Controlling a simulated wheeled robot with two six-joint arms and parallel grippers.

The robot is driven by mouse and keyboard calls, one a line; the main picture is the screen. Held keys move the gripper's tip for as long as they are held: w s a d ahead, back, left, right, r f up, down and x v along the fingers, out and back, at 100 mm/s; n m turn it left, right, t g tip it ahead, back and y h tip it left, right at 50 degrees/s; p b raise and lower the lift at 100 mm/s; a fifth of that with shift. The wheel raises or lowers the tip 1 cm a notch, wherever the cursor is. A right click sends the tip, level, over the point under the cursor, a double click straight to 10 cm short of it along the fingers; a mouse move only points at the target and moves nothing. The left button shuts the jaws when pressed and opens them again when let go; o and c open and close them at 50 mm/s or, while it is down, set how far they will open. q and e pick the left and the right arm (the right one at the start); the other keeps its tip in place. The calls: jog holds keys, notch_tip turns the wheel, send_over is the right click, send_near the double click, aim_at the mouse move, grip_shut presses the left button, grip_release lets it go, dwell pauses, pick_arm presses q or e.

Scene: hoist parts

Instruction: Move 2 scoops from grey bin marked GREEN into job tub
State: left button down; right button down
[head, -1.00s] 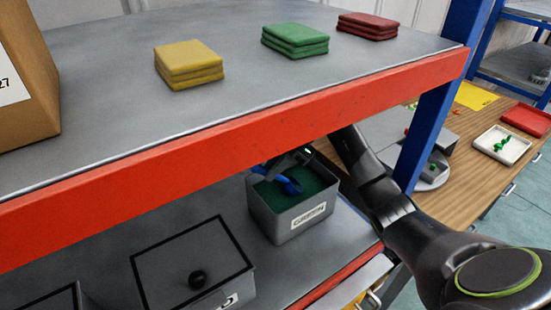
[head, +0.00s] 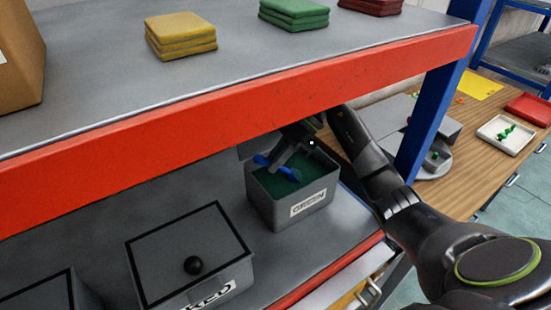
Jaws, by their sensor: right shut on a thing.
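The open grey bin marked GREEN (head: 262,205) stands on the lower shelf, filled with dark green material (head: 270,190). My right gripper (head: 293,152) reaches in under the red shelf beam, above this bin. It is shut on a blue scoop (head: 288,173), whose blue part shows over the bin's opening against the green fill. Whether the scoop holds anything cannot be told. My left gripper is not in view. I cannot clearly identify the job tub; a small dark container with green in it (head: 433,158) stands on a grey round base on the wooden bench.
The red beam (head: 240,105) of the upper shelf hangs close over the bin. A lidded grey bin (head: 190,250) with a black knob stands to its left. A blue post (head: 432,120) separates shelf and bench. A white tray (head: 515,145) and a red tray (head: 530,107) lie on the bench.

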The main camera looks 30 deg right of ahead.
jog(key=shift+r, duration=0.1)
notch_tip(320, 180, up, 10)
jog(key=p, duration=0.2)
jog(key=shift+s, duration=0.25)
dwell(0.4)
jog(key=shift+a+r, duration=0.1)
jog(key=shift+r, duration=0.1)
